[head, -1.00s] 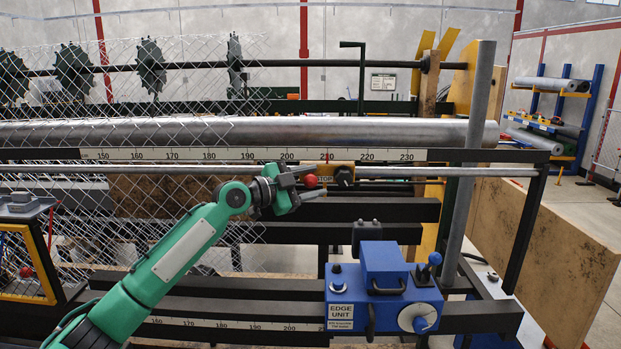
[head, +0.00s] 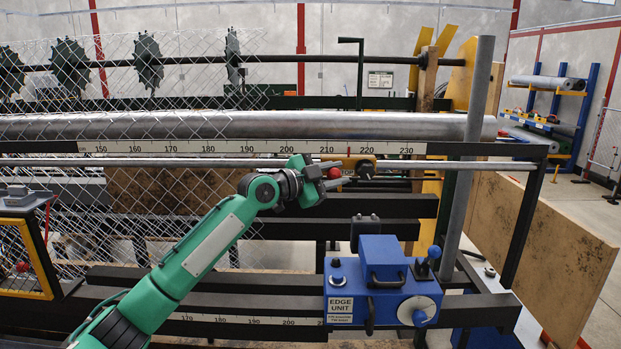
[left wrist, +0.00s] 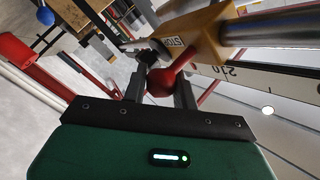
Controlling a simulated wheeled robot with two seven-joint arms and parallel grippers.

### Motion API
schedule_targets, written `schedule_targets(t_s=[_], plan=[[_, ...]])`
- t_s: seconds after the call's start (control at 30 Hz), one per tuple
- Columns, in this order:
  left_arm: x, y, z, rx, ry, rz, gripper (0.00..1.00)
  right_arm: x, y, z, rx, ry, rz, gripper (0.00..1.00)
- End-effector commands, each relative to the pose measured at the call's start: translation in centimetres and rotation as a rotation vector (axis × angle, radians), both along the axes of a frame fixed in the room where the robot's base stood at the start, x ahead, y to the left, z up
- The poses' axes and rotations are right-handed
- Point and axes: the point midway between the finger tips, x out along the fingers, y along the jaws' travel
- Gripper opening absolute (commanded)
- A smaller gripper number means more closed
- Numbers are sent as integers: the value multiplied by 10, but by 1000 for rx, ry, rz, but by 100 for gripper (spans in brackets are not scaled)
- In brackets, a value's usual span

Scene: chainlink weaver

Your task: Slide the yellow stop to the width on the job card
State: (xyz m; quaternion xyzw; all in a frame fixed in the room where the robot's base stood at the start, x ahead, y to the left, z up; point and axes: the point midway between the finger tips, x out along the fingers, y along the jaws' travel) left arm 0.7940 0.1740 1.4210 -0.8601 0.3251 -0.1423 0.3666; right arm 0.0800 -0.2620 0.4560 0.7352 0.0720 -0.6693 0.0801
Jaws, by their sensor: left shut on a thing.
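The yellow stop (head: 352,161) sits on the steel rod just below the white scale (head: 250,148). Its red pointer (head: 348,150) stands about midway between 210 and 220. A red ball knob (head: 334,173) sticks out from the stop. My left gripper (head: 337,182) is shut on this knob, beside the stop. In the left wrist view the knob (left wrist: 160,82) lies between the two fingers (left wrist: 161,88), and the stop (left wrist: 205,35) with its label is above. A small white card (head: 380,80) hangs at the back; its text is too small to read. My right gripper is out of view.
The blue edge unit (head: 382,285) stands on the lower rail, below and right of my gripper. Wire mesh (head: 130,90) covers the left side. A grey upright post (head: 470,170) stands at the right. The rod (head: 430,165) right of the stop looks clear.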

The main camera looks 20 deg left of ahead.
Motion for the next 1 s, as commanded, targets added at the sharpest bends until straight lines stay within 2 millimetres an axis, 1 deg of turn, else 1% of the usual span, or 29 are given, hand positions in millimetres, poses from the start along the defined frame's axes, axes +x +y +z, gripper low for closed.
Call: schedule_targets(t_s=[0.03,0.1,0.2,0.33,0.53,0.87,0.9,0.97,1.0], plan=[[3,-19,-4,0,5,-11,0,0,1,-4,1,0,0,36],[7,-34,-4,0,6,-10,0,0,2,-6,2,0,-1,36],[13,-54,-4,0,8,-10,0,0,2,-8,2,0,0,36],[19,-72,-4,1,9,-7,0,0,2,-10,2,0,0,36],[23,-84,-5,2,11,-5,0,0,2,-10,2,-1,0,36],[24,-84,-6,4,12,-4,0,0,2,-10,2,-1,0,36],[24,-84,-6,4,12,-4,34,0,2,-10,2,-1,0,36],[24,-84,-6,4,11,-3,46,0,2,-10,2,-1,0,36],[24,-84,-5,4,10,-3,48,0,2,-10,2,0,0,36]])
